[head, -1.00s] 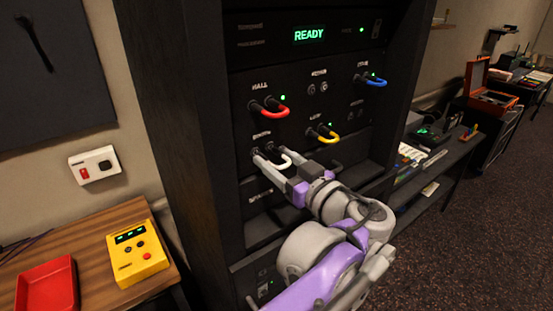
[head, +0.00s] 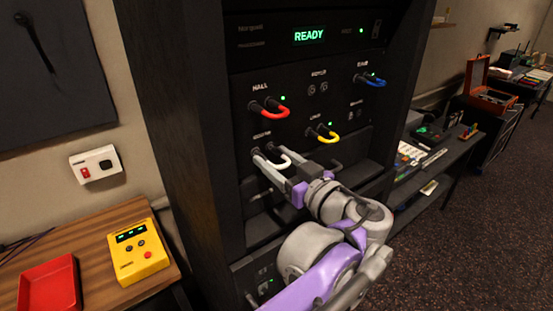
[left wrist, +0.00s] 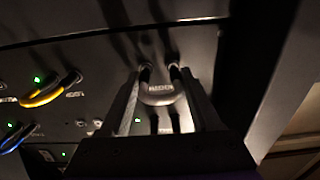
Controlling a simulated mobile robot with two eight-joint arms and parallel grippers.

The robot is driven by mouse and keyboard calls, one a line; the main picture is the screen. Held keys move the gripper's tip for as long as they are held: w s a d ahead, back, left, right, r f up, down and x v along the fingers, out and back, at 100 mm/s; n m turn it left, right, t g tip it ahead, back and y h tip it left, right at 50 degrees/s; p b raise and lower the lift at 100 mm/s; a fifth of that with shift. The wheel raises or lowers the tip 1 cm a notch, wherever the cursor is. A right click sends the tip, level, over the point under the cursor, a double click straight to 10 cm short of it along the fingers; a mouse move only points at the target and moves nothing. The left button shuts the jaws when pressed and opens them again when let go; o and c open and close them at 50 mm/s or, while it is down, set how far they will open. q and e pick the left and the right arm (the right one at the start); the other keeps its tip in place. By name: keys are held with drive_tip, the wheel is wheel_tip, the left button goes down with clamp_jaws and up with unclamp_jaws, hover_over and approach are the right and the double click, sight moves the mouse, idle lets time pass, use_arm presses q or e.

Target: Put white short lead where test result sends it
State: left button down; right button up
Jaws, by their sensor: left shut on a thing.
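The white short lead (head: 284,162) is a small U-shaped loop at the lower left of the black rack panel. Both its ends appear to sit in sockets there. My left gripper (head: 275,157) reaches in from the front with its fingers on either side of the loop and is shut on it. In the left wrist view the pale loop (left wrist: 160,97) shows between the two fingers (left wrist: 162,108). My right gripper is not in view.
A red lead (head: 269,109), a yellow lead (head: 322,133) and a blue lead (head: 370,80) are plugged into the same panel, close to my gripper. A red tray (head: 48,287) lies beside the tester. Shelves with equipment stand to the right; the floor there is clear.

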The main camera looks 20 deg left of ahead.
use_arm(q)
drive_tip(key=shift+w+a, duration=0.35)
drive_tip(key=shift+a, duration=0.05)
unclamp_jaws()
drive_tip(key=v, duration=1)
drive_tip(key=shift+s+d+b, duration=0.3)
